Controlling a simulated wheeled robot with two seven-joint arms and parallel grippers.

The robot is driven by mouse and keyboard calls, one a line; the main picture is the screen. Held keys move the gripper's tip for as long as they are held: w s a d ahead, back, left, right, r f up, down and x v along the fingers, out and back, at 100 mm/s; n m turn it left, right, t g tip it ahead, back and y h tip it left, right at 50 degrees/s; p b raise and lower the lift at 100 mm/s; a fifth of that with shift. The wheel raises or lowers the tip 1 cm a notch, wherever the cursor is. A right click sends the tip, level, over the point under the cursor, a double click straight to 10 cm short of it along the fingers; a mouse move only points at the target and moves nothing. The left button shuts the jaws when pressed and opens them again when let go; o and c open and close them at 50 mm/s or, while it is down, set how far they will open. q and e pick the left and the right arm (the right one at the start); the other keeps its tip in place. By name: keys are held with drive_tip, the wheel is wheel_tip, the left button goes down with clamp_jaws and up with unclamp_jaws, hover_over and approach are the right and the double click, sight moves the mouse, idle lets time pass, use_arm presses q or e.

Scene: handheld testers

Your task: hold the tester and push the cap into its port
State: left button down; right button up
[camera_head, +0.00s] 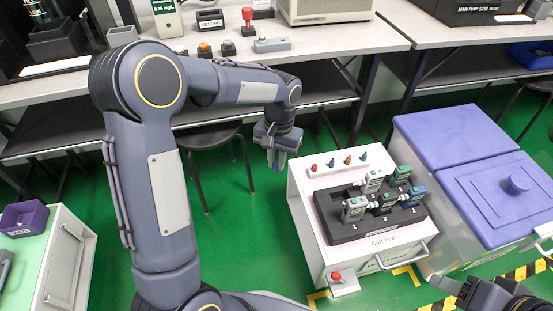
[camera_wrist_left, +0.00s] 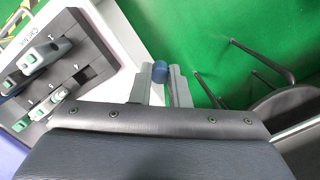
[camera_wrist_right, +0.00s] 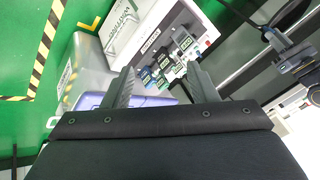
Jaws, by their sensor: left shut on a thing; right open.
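My left gripper (camera_wrist_left: 160,78) is shut on a small round blue cap (camera_wrist_left: 160,71), held between its fingertips. In the head view the left gripper (camera_head: 275,157) hangs over the floor just left of the white cart. The testers also show between the fingers in the right wrist view (camera_wrist_right: 165,62). My right gripper (camera_head: 452,287) is open and empty, low at the right of the cart. No port can be made out.
Several small coloured caps (camera_head: 347,160) stand on the back of the white cart (camera_head: 305,180). A red button (camera_head: 336,277) is at its front. A bin with a purple lid (camera_head: 505,195) stands close on the right. Workbenches run along the back; a stool (camera_head: 212,137) stands behind my left arm.

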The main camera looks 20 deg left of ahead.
drive_tip(key=w+r+m+g, duration=0.2)
drive_tip(key=w, duration=0.6)
drive_tip(key=m+g+h, duration=0.4)
drive_tip(key=m, duration=0.3)
hover_over(363, 198)
wheel_tip(363, 198, down, 12)
drive_tip(key=shift+r, duration=0.1)
drive_tip(key=shift+f, duration=6.05)
drive_tip(key=shift+c, duration=0.3)
drive_tip(key=c, duration=1)
